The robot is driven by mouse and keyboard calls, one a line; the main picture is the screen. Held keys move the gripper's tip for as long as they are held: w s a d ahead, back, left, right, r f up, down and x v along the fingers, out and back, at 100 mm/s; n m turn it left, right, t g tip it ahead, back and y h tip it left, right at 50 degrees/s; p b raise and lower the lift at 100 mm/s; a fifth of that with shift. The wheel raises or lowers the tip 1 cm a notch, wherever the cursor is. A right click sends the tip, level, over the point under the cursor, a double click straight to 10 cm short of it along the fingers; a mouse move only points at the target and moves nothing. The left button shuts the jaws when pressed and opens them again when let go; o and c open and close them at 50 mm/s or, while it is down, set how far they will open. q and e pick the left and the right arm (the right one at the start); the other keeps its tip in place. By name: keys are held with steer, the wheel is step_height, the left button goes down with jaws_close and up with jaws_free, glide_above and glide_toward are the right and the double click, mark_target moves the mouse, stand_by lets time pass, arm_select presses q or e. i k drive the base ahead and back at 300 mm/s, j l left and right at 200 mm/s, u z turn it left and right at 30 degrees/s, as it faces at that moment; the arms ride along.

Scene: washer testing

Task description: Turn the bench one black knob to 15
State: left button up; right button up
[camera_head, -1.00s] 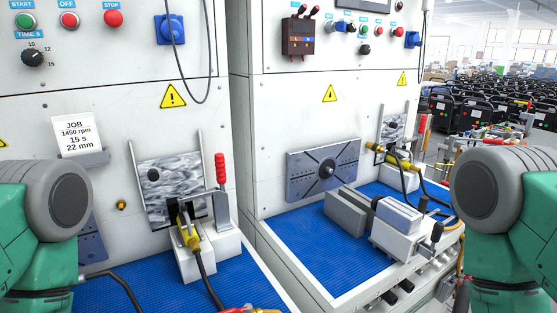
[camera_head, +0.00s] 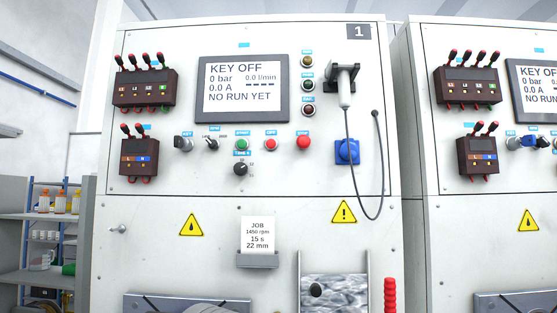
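Bench one (camera_head: 136,215) is the white cabinet marked with a "1" plate (camera_head: 358,31) at its upper right. Its black TIME S knob (camera_head: 240,169) sits below the green START button (camera_head: 242,144). The numbers around it and its pointer are too small to read surely. A smaller black knob (camera_head: 212,144) with a light pointer stands up and left of it, beside the key switch (camera_head: 183,144). The job card (camera_head: 258,235) reads 1450 rpm, 15 s, 22 mm. The screen (camera_head: 243,88) reads KEY OFF and NO RUN YET. Neither gripper shows.
A red OFF button (camera_head: 271,144), a red STOP button (camera_head: 303,142) and a blue socket (camera_head: 347,152) sit to the right. A hanging cable (camera_head: 380,160) loops there. A second bench (camera_head: 450,230) stands at right, shelves (camera_head: 45,215) at left. The panel front is unobstructed.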

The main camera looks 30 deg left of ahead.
mark_target(240, 169)
steer(key=i+l+u, duration=0.1)
steer(key=u, duration=0.75)
steer(key=j+u, duration=0.2)
steer(key=k+l, duration=0.15)
steer(key=l, duration=0.15)
